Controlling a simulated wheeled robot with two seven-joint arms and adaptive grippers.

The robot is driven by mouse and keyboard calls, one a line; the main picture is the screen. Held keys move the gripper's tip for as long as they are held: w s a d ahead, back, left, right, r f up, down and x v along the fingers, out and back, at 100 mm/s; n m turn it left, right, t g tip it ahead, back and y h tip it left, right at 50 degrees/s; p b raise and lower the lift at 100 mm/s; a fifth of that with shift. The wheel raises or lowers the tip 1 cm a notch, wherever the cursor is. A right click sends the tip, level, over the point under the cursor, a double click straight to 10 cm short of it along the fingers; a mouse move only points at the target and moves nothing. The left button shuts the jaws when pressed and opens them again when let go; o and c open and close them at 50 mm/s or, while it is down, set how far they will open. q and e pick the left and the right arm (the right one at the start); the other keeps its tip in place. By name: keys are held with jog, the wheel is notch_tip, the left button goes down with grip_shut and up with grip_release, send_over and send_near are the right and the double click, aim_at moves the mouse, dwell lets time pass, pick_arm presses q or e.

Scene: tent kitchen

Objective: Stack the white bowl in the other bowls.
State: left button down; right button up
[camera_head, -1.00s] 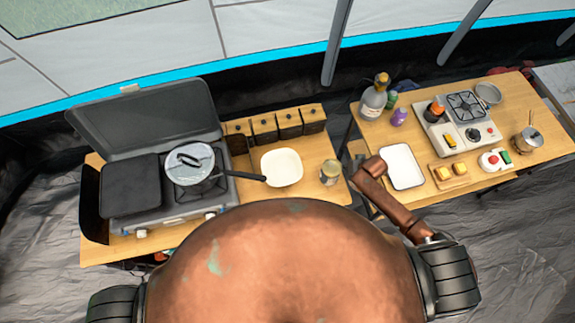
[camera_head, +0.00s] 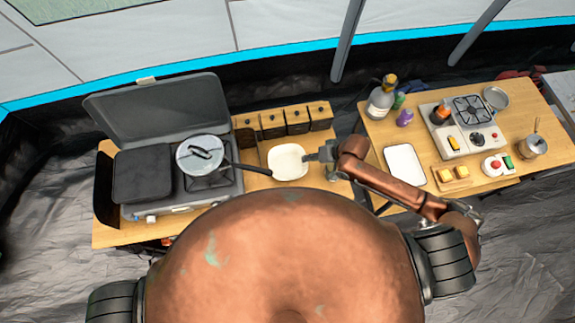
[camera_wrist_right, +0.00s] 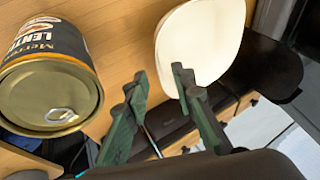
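The white bowl (camera_head: 288,161) is a pale, rounded-square dish on the left wooden table, right of the stove. It also shows in the right wrist view (camera_wrist_right: 205,38), at the top. My right gripper (camera_head: 314,156) is beside the bowl's right rim. In the right wrist view my right gripper (camera_wrist_right: 158,78) has its fingers apart with nothing between them. One fingertip overlaps the bowl's rim, but I cannot tell if it touches. I cannot pick out other white bowls. A grey metal bowl (camera_head: 496,98) stands at the back of the right table. My left gripper is out of view.
Dark boxes (camera_head: 285,122) line the back. A white tray (camera_head: 405,164) lies on the right table.

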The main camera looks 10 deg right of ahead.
jog(key=p+x, duration=0.1)
jog(key=x, duration=0.4)
jog(key=shift+w, duration=0.15)
jog(key=shift+d, duration=0.1)
jog(key=shift+c, duration=0.3)
grip_shut()
jog(key=shift+r, duration=0.1)
